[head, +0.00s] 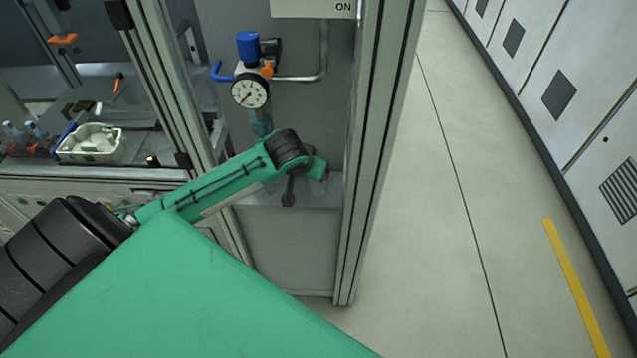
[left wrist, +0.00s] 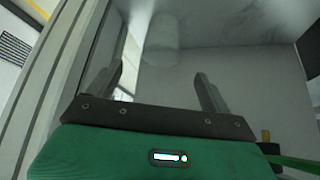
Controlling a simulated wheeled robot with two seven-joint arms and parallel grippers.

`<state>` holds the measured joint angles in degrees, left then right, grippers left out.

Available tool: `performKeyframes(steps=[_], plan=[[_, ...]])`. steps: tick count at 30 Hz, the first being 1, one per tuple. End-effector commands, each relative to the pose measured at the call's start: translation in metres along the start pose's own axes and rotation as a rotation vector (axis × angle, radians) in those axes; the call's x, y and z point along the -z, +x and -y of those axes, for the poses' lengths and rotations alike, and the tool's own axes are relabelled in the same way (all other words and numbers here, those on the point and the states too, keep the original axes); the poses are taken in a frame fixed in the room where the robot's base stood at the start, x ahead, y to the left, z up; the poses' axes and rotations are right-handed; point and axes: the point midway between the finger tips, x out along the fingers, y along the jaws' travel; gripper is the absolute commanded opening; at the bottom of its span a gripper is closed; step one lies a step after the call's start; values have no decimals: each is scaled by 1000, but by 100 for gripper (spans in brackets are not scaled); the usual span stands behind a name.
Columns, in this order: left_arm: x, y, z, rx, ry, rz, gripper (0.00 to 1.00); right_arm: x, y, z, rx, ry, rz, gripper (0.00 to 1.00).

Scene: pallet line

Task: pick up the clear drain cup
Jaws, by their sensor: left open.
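A faint, see-through round shape that looks like the clear drain cup (left wrist: 163,32) shows in the left wrist view, on the pale surface beyond my fingers. Its outline is hard to make out there, and I cannot pick it out surely in the head view. My left gripper (left wrist: 160,74) is open and empty, its two dark fingers apart, with the cup shape ahead of the gap and not between them. In the head view, my left arm reaches into the grey cabinet bay below the gauge, and its fingers are hard to see. My right gripper is not in view.
A round pressure gauge (head: 250,91) with a blue-knobbed regulator (head: 249,48) hangs above my left wrist. A metal cabinet post (head: 372,150) stands close on the right. A white tray (head: 91,155) sits on the left bench. The floor (head: 440,230) right of the post is clear.

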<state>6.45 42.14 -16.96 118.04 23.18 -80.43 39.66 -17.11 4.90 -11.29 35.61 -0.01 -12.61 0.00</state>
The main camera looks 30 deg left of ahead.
Motion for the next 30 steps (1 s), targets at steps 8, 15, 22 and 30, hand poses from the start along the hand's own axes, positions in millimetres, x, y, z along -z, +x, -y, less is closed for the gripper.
performKeyframes(steps=[8, 15, 22, 30], plan=[[1, 46, 0, 0, -1, 0, 83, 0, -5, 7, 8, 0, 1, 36], [2, 59, 0, 0, 1, 1, 83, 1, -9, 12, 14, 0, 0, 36], [4, 89, 2, 1, 0, 1, 83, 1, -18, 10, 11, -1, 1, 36], [4, 105, 2, -1, 2, -1, 83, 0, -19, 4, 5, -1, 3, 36]])
